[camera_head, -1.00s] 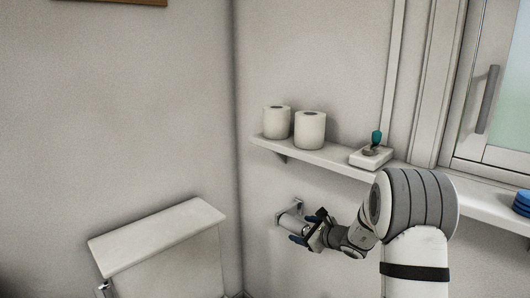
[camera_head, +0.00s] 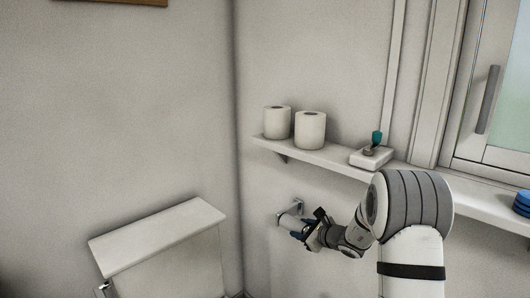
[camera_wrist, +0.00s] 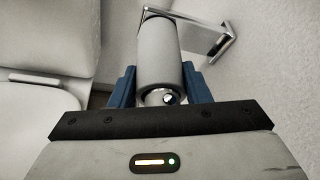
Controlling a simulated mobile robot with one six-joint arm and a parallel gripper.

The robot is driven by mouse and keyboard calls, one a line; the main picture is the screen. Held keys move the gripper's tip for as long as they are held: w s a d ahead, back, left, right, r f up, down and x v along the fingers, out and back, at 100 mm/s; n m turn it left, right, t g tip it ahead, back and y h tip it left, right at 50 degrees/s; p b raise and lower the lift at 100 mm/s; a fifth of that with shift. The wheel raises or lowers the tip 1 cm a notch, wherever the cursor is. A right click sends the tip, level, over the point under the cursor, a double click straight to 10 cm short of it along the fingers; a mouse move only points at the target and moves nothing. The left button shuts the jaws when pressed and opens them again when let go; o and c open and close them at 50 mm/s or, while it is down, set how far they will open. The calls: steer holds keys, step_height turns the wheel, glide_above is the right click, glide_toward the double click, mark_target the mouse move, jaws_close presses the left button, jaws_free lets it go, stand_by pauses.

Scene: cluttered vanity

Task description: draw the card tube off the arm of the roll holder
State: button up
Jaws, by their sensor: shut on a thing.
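The pale card tube (camera_wrist: 161,58) lies lengthwise between the two blue fingers of my gripper (camera_wrist: 160,90) in the wrist view. The fingers are shut on its near end, where a round opening with a shiny spot shows. The metal roll holder (camera_wrist: 222,36) is fixed to the wall, and its bar runs leftward behind the tube's far end. In the head view, my gripper (camera_head: 305,234) is just below and right of the holder (camera_head: 289,211), and largely hides the tube.
Above is a shelf (camera_head: 330,158) with two toilet rolls (camera_head: 310,130) and a soap dish (camera_head: 371,157) with a teal-topped item. The toilet cistern (camera_head: 165,240) is at the left. The wall between them is bare.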

steer(key=shift+s+d+f, duration=0.1)
steer(key=shift+s+d, duration=0.2)
steer(key=shift+d, duration=0.05)
steer(key=shift+s+d+f+b, duration=0.1)
steer(key=shift+s+d+b, duration=0.2)
steer(key=shift+s+d, duration=0.1)
steer(key=c, duration=0.4)
steer(key=shift+o, duration=0.2)
steer(key=shift+s+d, duration=0.25)
steer(key=shift+s, duration=0.05)
steer(key=shift+s+d+r+b, duration=0.2)
steer(key=shift+s+d+b, duration=0.65)
steer(key=shift+s+d, duration=3.05)
steer(key=shift+r, duration=0.15)
step_height(320, 180, up, 8)
steer(key=p, duration=0.5)
